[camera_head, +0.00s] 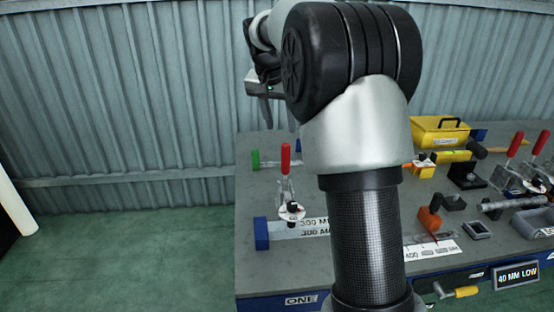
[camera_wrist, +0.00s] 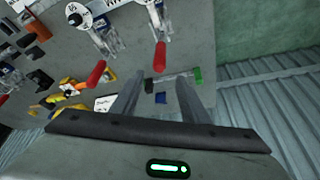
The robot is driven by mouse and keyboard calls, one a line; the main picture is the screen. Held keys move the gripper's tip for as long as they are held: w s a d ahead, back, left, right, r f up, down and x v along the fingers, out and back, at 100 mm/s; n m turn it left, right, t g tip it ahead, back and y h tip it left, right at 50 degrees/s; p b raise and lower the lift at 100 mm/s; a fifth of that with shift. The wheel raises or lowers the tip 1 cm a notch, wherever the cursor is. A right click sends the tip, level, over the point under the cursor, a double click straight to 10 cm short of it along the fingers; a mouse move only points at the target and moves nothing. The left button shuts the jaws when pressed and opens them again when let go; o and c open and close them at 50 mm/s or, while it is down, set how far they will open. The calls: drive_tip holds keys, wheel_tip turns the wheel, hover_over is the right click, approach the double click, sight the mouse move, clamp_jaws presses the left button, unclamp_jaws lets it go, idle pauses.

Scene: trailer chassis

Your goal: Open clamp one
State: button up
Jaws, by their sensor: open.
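Clamp one, above the ONE label (camera_head: 300,300), has an upright red handle (camera_head: 286,160), a metal linkage and a round tag (camera_head: 291,211). In the wrist view its red handle (camera_wrist: 160,55) points toward my gripper from the top middle. My gripper (camera_head: 279,115) is above the back of the bench, behind and above the handle in the head view, partly hidden by my arm. The handle lies just beyond the fingertips, apparently not touched.
A second red-handled clamp (camera_wrist: 96,73) stands left in the wrist view; my arm hides it in the head view. The grey bench (camera_head: 260,190) holds blue and green (camera_head: 255,159) blocks, a yellow box (camera_head: 440,131) and more clamps (camera_head: 515,145). A corrugated wall (camera_head: 120,90) stands behind.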

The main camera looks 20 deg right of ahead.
sight(287, 158)
drive_tip(key=b+x, duration=0.2)
drive_tip(key=x, duration=1.4)
drive_tip(key=shift+d+f, duration=0.1)
drive_tip(key=shift+f, duration=0.25)
clamp_jaws()
